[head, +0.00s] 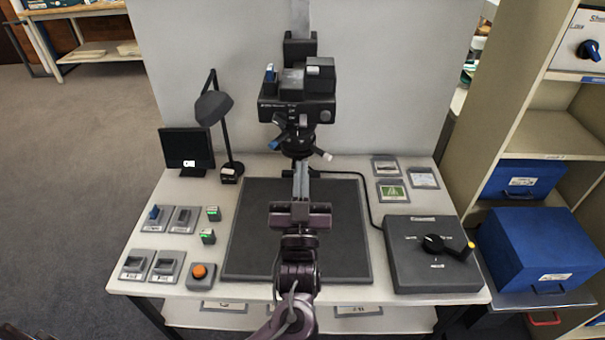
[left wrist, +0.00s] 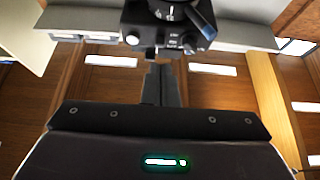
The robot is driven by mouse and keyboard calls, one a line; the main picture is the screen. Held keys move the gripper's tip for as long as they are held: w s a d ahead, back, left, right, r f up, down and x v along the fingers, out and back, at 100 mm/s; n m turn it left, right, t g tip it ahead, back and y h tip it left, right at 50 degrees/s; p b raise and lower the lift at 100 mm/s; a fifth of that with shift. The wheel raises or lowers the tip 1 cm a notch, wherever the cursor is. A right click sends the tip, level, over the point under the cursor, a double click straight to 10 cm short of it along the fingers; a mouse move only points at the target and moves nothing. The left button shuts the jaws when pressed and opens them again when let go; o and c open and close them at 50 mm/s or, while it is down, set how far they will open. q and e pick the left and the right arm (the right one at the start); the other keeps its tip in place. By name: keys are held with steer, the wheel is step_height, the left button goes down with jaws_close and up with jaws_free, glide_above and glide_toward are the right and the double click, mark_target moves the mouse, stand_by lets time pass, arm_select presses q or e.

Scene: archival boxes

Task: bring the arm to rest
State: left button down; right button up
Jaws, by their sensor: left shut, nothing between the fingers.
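My left gripper (head: 301,170) is in the middle of the head view, its dark arm rising from the bottom edge. It is in front of the camera stand's black scanning camera (head: 297,95), over the dark grey mat (head: 345,265). Its two fingers are shut together with nothing between them. In the left wrist view the shut fingers (left wrist: 161,70) point up toward the camera's dark underside (left wrist: 172,28). The head view does not clearly show whether they touch it. My right gripper is not in view.
The white table holds a desk lamp (head: 214,108), a small monitor (head: 187,149), several switch plates and an orange button (head: 199,271) at left. A grey box with a dial (head: 432,258) and small cards are at right. Blue archival boxes (head: 540,250) stand on shelving beyond.

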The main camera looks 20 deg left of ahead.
arm_select(q)
steer(key=s+f+m+g+h, duration=0.35)
steer(key=f+g+h, duration=0.35)
steer(key=f+g, duration=0.45)
steer(key=s+a+f+m+g, duration=0.1)
steer(key=s+a+f+g, duration=0.15)
steer(key=s, duration=0.35)
steer(key=s+a+f+g, duration=0.1)
steer(key=s+g, duration=0.2)
steer(key=s, duration=0.2)
steer(key=s+a+f+m+g, duration=0.1)
steer(key=s+f+g, duration=0.1)
steer(key=s, duration=0.4)
step_height(320, 180, down, 30)
steer(key=s+g+p, duration=0.1)
steer(key=s+g, duration=0.1)
steer(key=s+a+f, duration=0.1)
steer(key=s+f, duration=0.7)
steer(key=s, duration=0.1)
steer(key=s+a+f+p, duration=0.1)
steer(key=s+a+f, duration=0.1)
steer(key=s+f, duration=0.6)
steer(key=shift+s+a+g, duration=0.3)
steer(key=shift+s+g, duration=0.1)
steer(key=shift+s, duration=0.8)
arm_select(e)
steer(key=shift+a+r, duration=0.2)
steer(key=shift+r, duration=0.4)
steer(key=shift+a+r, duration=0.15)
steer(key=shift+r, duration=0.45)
